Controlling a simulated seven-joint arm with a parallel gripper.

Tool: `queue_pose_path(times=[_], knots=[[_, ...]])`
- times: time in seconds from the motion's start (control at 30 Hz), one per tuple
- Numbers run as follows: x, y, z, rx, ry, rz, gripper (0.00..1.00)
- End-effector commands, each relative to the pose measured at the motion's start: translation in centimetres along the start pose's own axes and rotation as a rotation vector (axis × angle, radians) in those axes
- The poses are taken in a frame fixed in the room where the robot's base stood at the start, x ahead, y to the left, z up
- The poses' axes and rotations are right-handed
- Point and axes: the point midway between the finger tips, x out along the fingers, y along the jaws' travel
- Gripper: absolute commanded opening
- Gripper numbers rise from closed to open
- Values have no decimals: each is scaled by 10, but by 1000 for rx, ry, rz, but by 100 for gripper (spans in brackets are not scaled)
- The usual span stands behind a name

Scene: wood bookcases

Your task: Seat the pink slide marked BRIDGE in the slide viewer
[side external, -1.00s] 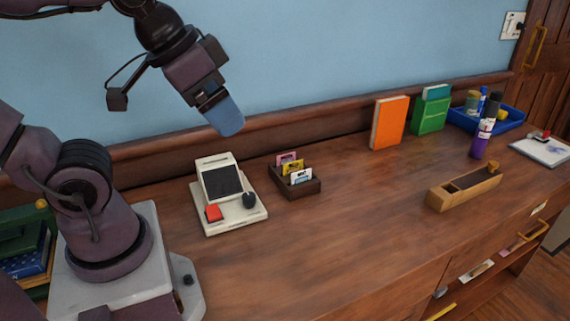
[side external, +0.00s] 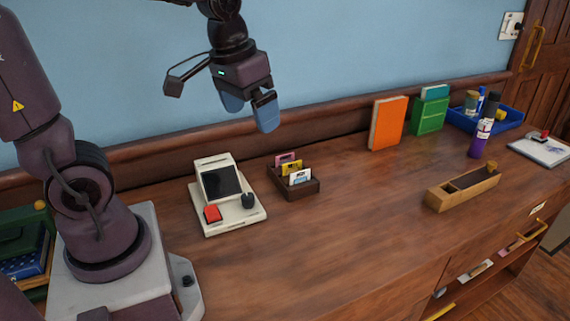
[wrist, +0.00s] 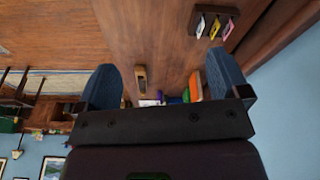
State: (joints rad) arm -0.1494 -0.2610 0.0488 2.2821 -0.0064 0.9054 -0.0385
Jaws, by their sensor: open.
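The pink slide (side external: 285,158) stands in the back slot of a small dark slide holder (side external: 299,190), with a yellow slide (side external: 292,167) and a white slide (side external: 300,177) in front of it. Its marking is too small to read. In the wrist view the pink slide (wrist: 229,28) is in the holder at the upper right. The cream slide viewer (side external: 232,209), with a dark screen, red button and black knob, stands left of the holder. My gripper (side external: 252,118) is open and empty, in the air above and behind the holder; its blue fingers (wrist: 162,85) are spread apart.
An orange book (side external: 388,123) and a green box (side external: 430,116) stand at the back. The bench front is clear.

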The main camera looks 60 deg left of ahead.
Motion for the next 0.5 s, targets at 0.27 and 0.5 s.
queue_pose_path(times=[0.27,0.5], knots=[[66,-58,-81,-370,-142,-68,94],[142,-124,-132,-740,-197,-165,94]])
